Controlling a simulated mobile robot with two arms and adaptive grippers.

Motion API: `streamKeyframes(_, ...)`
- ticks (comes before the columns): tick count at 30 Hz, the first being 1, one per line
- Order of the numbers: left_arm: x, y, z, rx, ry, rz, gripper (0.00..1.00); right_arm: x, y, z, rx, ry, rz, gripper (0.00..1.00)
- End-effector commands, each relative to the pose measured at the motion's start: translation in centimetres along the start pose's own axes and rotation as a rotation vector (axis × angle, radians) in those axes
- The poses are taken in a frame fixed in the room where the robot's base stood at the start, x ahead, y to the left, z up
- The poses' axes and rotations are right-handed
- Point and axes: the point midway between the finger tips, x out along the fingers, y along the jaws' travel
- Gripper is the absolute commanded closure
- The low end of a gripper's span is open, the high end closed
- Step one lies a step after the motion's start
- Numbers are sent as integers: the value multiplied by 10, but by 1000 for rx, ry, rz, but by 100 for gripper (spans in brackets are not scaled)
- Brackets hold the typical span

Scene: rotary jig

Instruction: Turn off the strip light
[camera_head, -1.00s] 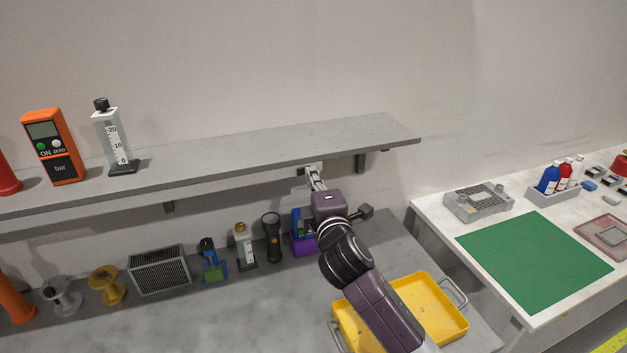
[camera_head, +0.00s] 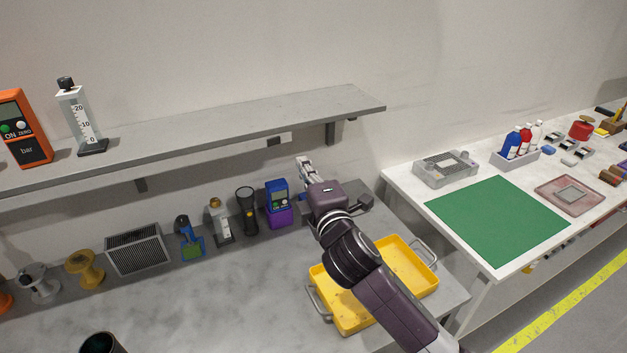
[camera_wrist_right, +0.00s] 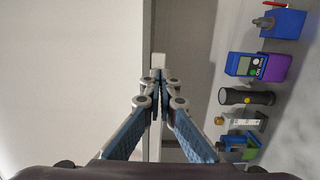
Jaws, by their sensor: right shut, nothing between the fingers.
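A small pale switch plate (camera_head: 285,139) with a dark part beside it sits just under the shelf. A small white block in the right wrist view (camera_wrist_right: 158,60) lies just beyond my fingertips and seems to be the same plate. My right gripper (camera_head: 303,160) is shut and empty, below and to the right of the plate in the head view, with a visible gap there. Its closed fingers also show in the right wrist view (camera_wrist_right: 157,78). No lamp tube is visible, and I cannot tell whether the strip light is lit. My left gripper is out of view.
The shelf (camera_head: 220,127) overhangs the grey bench (camera_head: 190,300). A blue meter (camera_head: 277,189) on a purple base and a black flashlight (camera_head: 247,210) stand near my right gripper. A yellow tray (camera_head: 405,262) lies below my right arm. Wall space right of the shelf is clear.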

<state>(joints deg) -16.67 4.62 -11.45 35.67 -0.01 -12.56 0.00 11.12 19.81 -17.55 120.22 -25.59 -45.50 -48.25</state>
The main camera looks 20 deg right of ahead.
Motion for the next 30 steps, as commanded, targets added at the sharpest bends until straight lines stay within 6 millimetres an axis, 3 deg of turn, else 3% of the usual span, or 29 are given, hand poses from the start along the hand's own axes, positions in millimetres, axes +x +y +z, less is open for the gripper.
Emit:
streamKeyframes(4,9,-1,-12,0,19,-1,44,-22,-2,5,-1,0,0,100)
streamKeyframes(9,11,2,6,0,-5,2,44,-34,-1,9,-1,0,0,100)
streamKeyframes(14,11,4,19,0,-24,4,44,-38,0,9,0,0,0,100)
streamKeyframes(26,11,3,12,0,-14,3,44,-37,0,9,1,0,-1,100)
streamKeyframes(30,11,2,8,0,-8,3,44,-45,-23,12,71,-14,-64,100)
